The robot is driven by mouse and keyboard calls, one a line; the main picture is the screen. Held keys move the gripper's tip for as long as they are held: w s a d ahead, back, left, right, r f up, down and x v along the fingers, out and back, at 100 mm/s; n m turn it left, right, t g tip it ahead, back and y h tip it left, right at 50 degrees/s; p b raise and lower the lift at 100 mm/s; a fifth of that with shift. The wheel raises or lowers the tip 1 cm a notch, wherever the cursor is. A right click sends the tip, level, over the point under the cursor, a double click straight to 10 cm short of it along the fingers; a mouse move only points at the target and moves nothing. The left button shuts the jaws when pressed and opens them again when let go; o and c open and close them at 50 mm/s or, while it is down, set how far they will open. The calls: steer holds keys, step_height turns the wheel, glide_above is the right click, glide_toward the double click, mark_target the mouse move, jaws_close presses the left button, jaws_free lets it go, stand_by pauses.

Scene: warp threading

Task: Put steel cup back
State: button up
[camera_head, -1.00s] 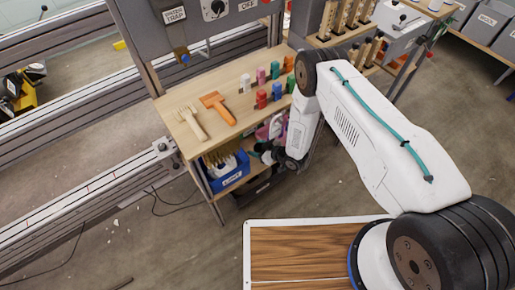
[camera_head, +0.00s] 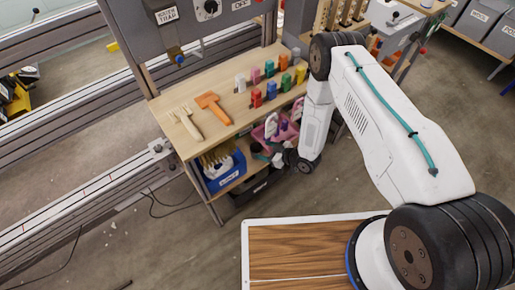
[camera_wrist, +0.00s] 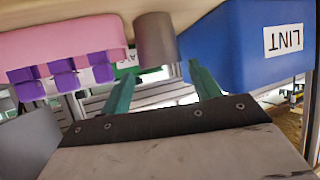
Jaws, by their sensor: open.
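A plain grey metal cylinder, which looks like the steel cup (camera_wrist: 155,40), shows at the top centre of the wrist view. It stands between a pink bin (camera_wrist: 65,40) and a blue bin labelled LINT (camera_wrist: 240,50). My gripper (camera_wrist: 162,92) has two teal fingers spread apart with nothing between them. The cup lies just beyond the fingertips and looks untouched. In the head view my gripper (camera_head: 264,152) reaches in at the bench's lower shelf, between the blue bin (camera_head: 222,178) and the pink bin (camera_head: 287,133). I cannot make out the cup clearly there.
The wooden bench top (camera_head: 215,135) above the lower shelf holds a wooden comb (camera_head: 186,122), an orange tool (camera_head: 213,106) and several coloured spools. A grey machine frame with rails (camera_head: 85,215) stands at the left. Open floor lies in front of the bench.

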steer(key=v, duration=0.4)
steer(key=shift+s+d+r, duration=0.2)
steer(key=shift+s+d, duration=0.05)
steer(key=shift+d, duration=0.05)
stand_by(1.0)
